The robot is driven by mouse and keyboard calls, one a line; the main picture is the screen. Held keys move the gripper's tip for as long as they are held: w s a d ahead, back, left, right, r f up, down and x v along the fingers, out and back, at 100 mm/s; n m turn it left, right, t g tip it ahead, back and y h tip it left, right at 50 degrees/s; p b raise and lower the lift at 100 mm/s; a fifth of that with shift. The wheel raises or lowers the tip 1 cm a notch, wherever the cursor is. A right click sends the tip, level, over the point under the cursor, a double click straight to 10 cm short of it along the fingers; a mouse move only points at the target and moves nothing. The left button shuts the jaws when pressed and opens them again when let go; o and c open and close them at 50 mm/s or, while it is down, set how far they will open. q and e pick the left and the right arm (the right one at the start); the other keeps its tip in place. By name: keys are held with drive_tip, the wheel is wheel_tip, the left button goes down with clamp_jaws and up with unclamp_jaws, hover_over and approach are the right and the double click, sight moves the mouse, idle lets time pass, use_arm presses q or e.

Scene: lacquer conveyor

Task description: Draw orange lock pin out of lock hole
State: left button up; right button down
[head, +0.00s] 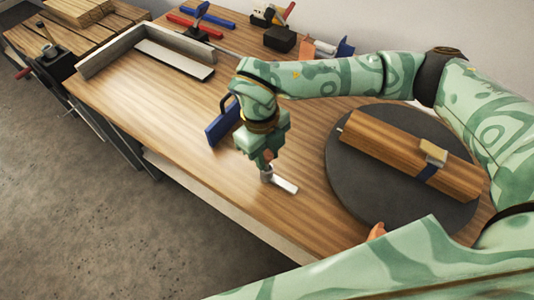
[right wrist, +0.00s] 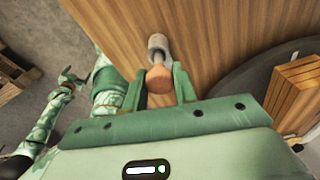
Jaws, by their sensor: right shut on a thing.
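My right gripper (head: 268,160) points down over the table. In the right wrist view the same gripper (right wrist: 158,90) is shut on the orange lock pin (right wrist: 158,76), whose broad orange head shows between the fingers. Directly beyond the pin is a grey round fitting (right wrist: 158,43), which looks like the lock hole's housing. In the head view it is a small pale fitting (head: 285,185) on the wood. Whether the pin's shank is still inside the hole is hidden. A small green gripper-like part (right wrist: 70,78), probably my left gripper, shows far off; its jaw state is unclear.
A dark round turntable (head: 345,180) carries a wooden block (head: 400,150) with a clamp-like piece (head: 432,153). A blue upright piece (head: 222,122) stands close left of my gripper. A small orange object (head: 377,231) is at the front edge. The table's left middle is clear.

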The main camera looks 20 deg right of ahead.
sight(268, 155)
drive_tip(key=shift+r+p, duration=1.4)
drive_tip(key=shift+r, duration=0.5)
drive_tip(key=shift+r+p, duration=1.4)
drive_tip(key=shift+r, duration=0.2)
drive_tip(key=shift+f, duration=0.1)
